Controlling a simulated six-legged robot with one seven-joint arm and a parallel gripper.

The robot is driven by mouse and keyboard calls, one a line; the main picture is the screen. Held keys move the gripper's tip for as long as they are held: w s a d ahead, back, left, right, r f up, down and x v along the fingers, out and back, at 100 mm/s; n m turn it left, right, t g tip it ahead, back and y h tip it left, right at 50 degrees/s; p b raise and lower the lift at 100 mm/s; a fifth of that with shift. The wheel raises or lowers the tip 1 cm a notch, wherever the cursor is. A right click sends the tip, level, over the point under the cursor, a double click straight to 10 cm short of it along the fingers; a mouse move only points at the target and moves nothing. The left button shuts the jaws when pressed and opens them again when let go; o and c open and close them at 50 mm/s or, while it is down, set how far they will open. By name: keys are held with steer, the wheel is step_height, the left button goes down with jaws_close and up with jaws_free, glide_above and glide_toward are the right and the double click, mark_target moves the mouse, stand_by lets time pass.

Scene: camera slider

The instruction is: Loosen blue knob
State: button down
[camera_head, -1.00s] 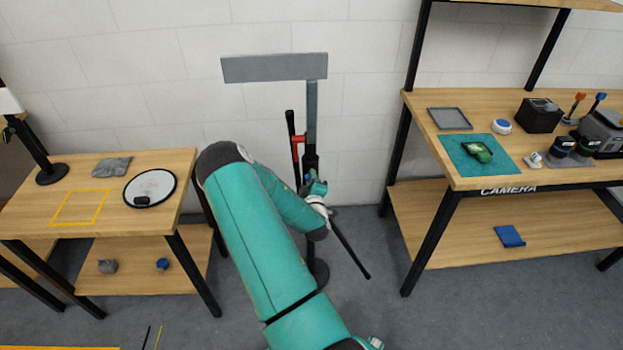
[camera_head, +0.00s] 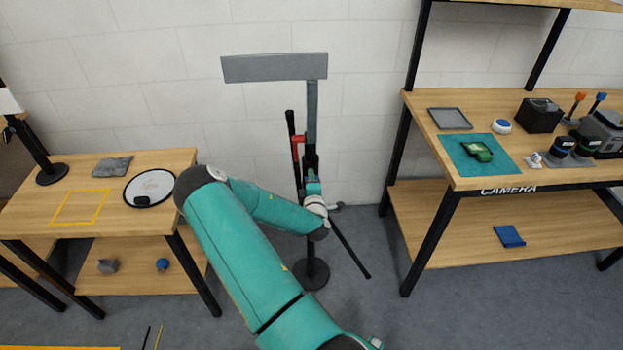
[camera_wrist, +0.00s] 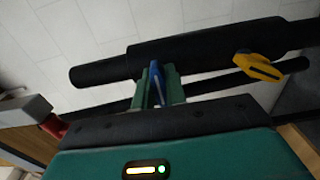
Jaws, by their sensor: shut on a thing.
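In the wrist view the blue knob (camera_wrist: 157,82) sits on a thick black tube (camera_wrist: 205,50). My gripper (camera_wrist: 160,88) has its two green fingers on either side of the knob and is shut on it. A yellow knob (camera_wrist: 258,67) is farther right on the same tube, apart from my gripper. In the head view my gripper (camera_head: 313,188) is at the black upright stand (camera_head: 311,255), below the grey horizontal plate (camera_head: 275,68). The blue knob cannot be made out in the head view.
A red part (camera_head: 297,148) is on the stand near my gripper. A thin black rod (camera_head: 350,248) slants down to the right. A wooden table (camera_head: 100,235) stands at left and a wooden shelf bench (camera_head: 415,130) at right. Grey floor lies between.

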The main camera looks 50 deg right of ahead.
steer(key=c, duration=1.4)
jaws_free()
steer(key=shift+c, duration=0.2)
steer(key=shift+s+a, duration=0.1)
steer(key=v, duration=1.3)
steer(key=shift+s+a, duration=0.25)
